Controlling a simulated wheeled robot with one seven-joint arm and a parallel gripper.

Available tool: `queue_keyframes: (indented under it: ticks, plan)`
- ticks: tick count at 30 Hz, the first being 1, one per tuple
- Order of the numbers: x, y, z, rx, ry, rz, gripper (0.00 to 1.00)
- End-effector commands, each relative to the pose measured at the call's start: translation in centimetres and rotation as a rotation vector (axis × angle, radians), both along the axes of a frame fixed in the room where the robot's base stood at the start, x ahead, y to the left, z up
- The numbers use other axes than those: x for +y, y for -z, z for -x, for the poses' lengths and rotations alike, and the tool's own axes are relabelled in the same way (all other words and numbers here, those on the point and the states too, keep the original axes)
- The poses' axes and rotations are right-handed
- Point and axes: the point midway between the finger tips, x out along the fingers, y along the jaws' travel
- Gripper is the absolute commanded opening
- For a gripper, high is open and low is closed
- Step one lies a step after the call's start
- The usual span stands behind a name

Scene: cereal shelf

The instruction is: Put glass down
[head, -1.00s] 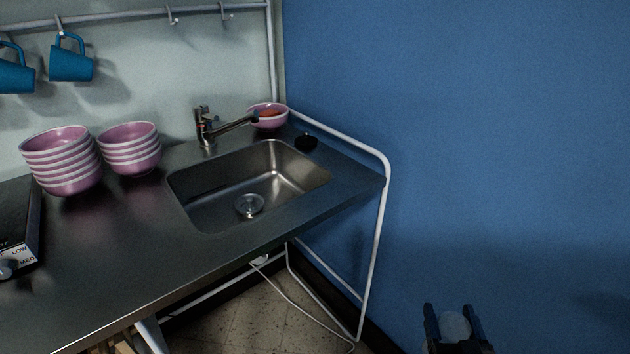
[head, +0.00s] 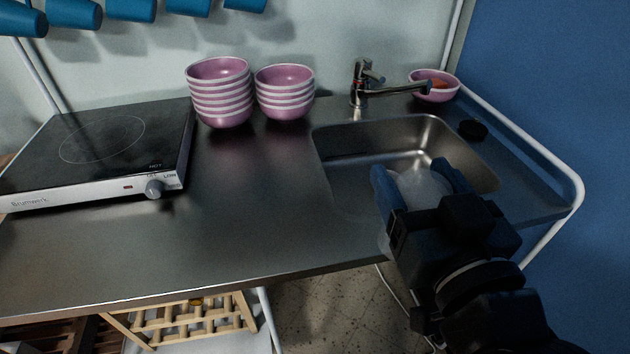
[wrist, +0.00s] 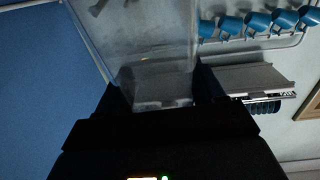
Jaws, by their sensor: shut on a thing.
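My gripper (head: 418,184) is shut on a clear glass (head: 424,190), which shows between the two fingers in the head view. In that view the gripper and glass overlap the front of the sink; the gap to the counter below is hard to judge. In the wrist view the transparent glass (wrist: 150,50) fills the upper middle, between my gripper's fingers (wrist: 163,95). The steel counter (head: 240,220) has a bare stretch left of the sink.
The sink (head: 350,165) has a faucet (head: 362,85) behind it. Two stacks of pink bowls (head: 220,92) (head: 285,92) stand at the back. A hotplate (head: 100,145) is at left. A bowl (head: 436,86) and a black stopper (head: 472,130) are at right. Blue mugs (head: 130,8) hang above.

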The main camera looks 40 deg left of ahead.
Motion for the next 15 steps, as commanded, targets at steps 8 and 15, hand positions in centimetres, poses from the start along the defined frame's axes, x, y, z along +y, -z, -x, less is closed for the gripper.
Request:
queue_keyframes:
  ticks: [8, 15]
  plan:
    - [1.3, -1.7, 1.8, -0.001, -0.052, -0.001, 0.26]
    - [1.3, -1.7, 1.8, -0.001, -0.051, -0.001, 0.26]
